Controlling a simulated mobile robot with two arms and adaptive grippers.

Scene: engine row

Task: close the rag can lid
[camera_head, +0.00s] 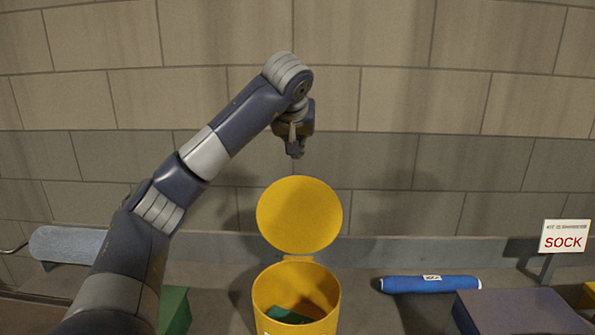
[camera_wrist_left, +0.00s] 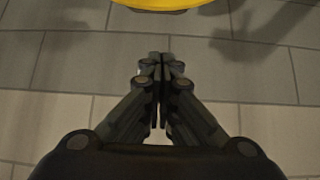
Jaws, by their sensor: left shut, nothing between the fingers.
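The yellow rag can (camera_head: 266,291) stands at the bottom centre of the head view, with a green rag (camera_head: 287,314) visible inside. Its round yellow lid (camera_head: 299,214) stands upright at the can's back edge, so the can is open. My left gripper (camera_head: 294,154) is above the lid, pointing down, apart from it. In the left wrist view its fingers (camera_wrist_left: 160,58) are together with nothing between them. The yellow edge of the lid (camera_wrist_left: 160,4) shows at the top of that view. My right gripper is in neither view.
A blue roll (camera_head: 430,284) lies right of the can. A purple-topped box (camera_head: 520,312) and a "SOCK" sign (camera_head: 565,236) are further right. A green box (camera_head: 173,312) is left of the can. A block wall (camera_head: 400,100) stands behind everything.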

